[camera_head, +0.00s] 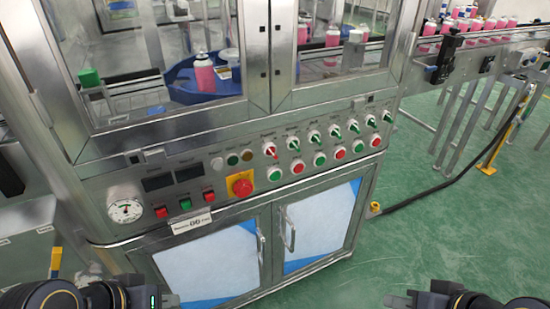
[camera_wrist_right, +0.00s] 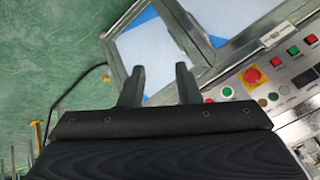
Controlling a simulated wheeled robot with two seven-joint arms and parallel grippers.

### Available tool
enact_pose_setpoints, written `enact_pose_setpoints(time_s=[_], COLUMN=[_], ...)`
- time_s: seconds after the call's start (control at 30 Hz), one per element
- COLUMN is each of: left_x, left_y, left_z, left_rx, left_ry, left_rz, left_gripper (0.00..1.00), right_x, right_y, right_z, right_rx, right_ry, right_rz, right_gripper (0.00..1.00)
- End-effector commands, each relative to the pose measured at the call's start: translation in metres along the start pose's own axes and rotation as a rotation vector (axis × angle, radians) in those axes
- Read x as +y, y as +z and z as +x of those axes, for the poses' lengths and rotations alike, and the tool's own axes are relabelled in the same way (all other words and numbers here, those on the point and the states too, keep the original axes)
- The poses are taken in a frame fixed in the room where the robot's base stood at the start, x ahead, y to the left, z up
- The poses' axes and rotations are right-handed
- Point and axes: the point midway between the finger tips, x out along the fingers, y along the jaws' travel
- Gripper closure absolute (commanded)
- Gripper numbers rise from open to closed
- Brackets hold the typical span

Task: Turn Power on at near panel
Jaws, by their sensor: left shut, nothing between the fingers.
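The near panel (camera_head: 215,180) is the sloped steel control face of the machine in the head view. It has a row of selector knobs; the leftmost, a red-handled knob (camera_head: 270,151), has a small label above it that looks like "Power" but is blurred. The knobs to its right have green handles. My left gripper (camera_head: 168,300) is shut and empty at the bottom left, below and apart from the panel. My right gripper (camera_head: 397,301) is at the bottom right, apart from the panel. In the right wrist view its fingers (camera_wrist_right: 160,70) are spread with nothing between them.
A red emergency button (camera_head: 241,186) on a yellow plate, a gauge (camera_head: 126,209) and several push buttons share the panel. Cabinet doors with handles (camera_head: 288,230) are below. A conveyor (camera_head: 480,45) with pink cans is at right. Green floor is clear at lower right.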

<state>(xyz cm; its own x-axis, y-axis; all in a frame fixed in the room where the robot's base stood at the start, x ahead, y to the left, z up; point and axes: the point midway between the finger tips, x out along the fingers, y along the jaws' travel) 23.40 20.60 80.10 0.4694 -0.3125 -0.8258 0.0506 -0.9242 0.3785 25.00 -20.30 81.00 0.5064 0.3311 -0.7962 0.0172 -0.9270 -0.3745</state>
Motion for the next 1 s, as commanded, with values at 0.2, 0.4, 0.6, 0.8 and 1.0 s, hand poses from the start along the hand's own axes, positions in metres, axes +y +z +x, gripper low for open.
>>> enact_pose_setpoints(time_s=[0.2,0.4,0.6,0.8,1.0], left_x=[-0.022,-0.039,-0.046,-0.049,-0.053], left_y=[0.025,0.043,0.052,0.054,0.059], left_z=[0.049,0.085,0.102,0.107,0.117], left_rx=[-0.001,-0.001,0.0,0.0,0.0], left_ry=[0.0,0.0,0.0,0.0,0.0], left_rz=[0.0,0.0,0.0,0.0,0.0], left_gripper=[1.0,1.0,1.0,1.0,1.0], right_x=[-0.043,-0.128,-0.195,-0.213,-0.226], right_y=[-0.089,-0.166,-0.191,-0.202,-0.222], right_z=[0.068,0.12,0.133,0.138,0.158], right_rx=[0.287,0.662,0.916,0.978,0.975], right_ry=[-0.143,-0.127,-0.041,-0.011,-0.011], right_rz=[-0.406,-0.808,-1.037,-1.081,-1.08], right_gripper=[0.7,0.7,0.7,0.7,0.7])
